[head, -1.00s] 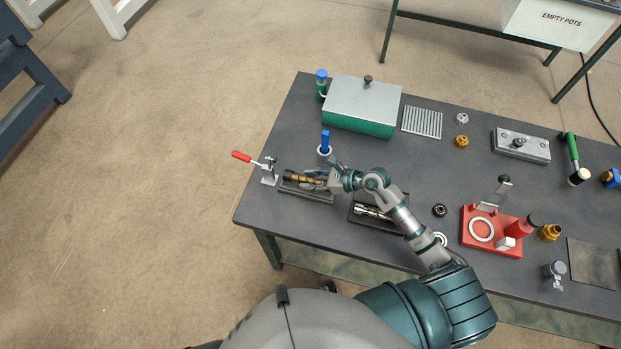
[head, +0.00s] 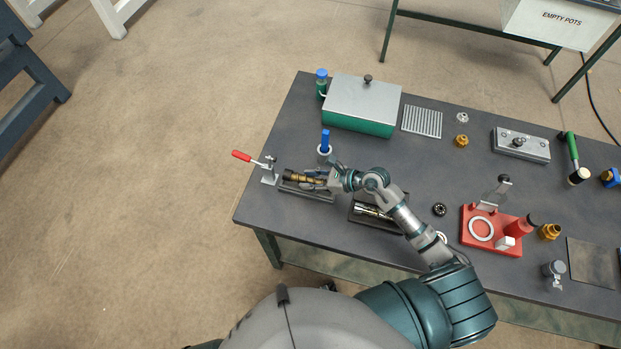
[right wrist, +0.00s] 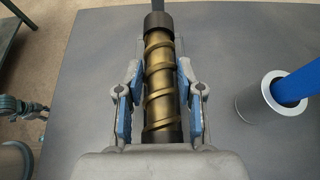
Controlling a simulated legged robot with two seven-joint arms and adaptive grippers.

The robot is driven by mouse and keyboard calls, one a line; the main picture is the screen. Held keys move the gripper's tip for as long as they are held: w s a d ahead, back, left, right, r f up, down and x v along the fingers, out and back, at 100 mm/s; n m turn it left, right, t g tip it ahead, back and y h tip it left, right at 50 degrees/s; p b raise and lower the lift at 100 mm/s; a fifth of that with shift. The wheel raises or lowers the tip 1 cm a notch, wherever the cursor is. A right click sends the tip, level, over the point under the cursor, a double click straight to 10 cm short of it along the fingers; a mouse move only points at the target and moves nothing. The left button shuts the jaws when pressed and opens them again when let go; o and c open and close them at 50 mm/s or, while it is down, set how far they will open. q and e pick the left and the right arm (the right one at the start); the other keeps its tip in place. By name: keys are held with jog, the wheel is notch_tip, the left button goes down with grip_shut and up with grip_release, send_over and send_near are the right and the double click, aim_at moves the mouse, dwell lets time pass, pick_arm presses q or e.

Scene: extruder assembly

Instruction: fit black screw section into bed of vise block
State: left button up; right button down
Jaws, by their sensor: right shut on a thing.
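The screw section (right wrist: 160,80) has a brass-coloured spiral middle and black ends. My right gripper (head: 327,180) is shut on it, with blue-padded fingers on both sides in the right wrist view (right wrist: 160,95). In the head view the screw section (head: 303,177) lies lengthwise over the dark vise block (head: 306,193), its black end toward the red-handled clamp. I cannot tell whether it touches the bed or hovers just above. A grey-teal jointed part at the left of the right wrist view looks like my left gripper (right wrist: 22,106); its fingers are unclear.
The red-handled clamp (head: 255,161) stands at the block's left end. A blue-handled tool in a pale round holder (head: 324,150) stands close behind the gripper. A second dark tray (head: 375,222) with a shiny part lies right of the block. A green box (head: 358,126) stands behind.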

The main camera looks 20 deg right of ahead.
dwell(0.5)
jog(key=shift+f+b, duration=0.6)
jog(key=shift+f, duration=0.15)
jog(key=c, duration=0.7)
grip_release()
jog(key=shift+o, duration=0.2)
jog(key=shift+f, duration=0.1)
jog(key=shift+d, duration=0.1)
jog(key=v, duration=1.2)
jog(key=shift+w, duration=0.1)
